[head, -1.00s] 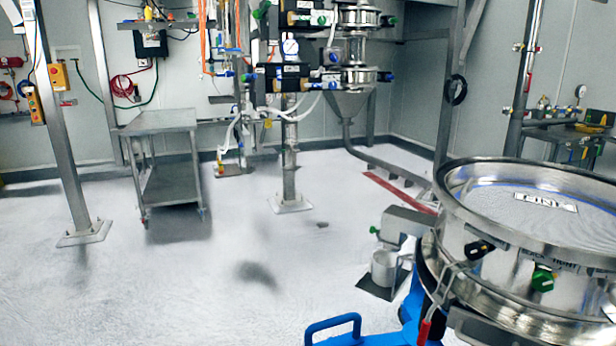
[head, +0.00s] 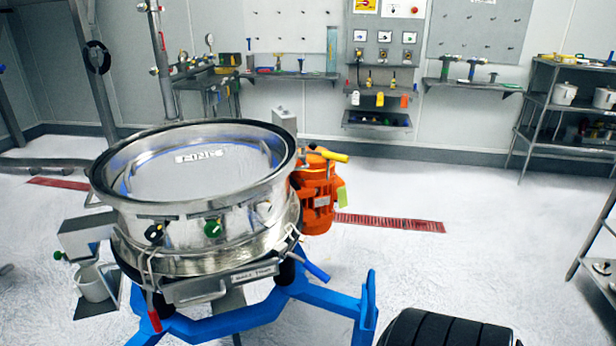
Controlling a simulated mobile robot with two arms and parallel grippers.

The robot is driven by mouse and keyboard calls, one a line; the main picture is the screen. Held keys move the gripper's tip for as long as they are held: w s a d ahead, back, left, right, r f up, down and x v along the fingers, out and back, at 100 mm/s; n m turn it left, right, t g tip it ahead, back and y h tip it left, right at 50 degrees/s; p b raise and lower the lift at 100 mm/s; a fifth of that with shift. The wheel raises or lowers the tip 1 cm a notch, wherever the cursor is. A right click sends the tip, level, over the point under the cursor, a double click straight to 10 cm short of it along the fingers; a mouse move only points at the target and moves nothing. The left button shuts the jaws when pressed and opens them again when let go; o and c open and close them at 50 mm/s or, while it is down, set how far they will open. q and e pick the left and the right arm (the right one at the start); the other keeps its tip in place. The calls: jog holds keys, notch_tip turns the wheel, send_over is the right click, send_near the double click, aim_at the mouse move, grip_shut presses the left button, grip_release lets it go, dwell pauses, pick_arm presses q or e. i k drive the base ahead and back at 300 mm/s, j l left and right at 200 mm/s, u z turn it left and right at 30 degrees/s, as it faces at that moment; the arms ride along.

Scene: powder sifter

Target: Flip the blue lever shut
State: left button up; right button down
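The powder sifter (head: 190,205) is a round shiny steel drum on a blue frame (head: 235,322), left of centre in the head view. The blue lever (head: 316,271) is on the drum's lower right side. It sticks out and slants down to the right, away from the steel wall. A red-tipped lever (head: 154,319) hangs down at the front left. A yellow-tipped lever (head: 335,156) points right at the back right, near the rim. Neither of my grippers is in view.
An orange motor (head: 317,195) stands just behind the drum on the right. A steel cup (head: 95,284) sits at the left. The floor (head: 480,240) to the right is clear up to a shelf rack (head: 540,110) by the wall.

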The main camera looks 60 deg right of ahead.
aim_at(321, 275)
jog(key=z, duration=1.7)
jog(key=i+j, duration=0.05)
jog(key=j, duration=0.05)
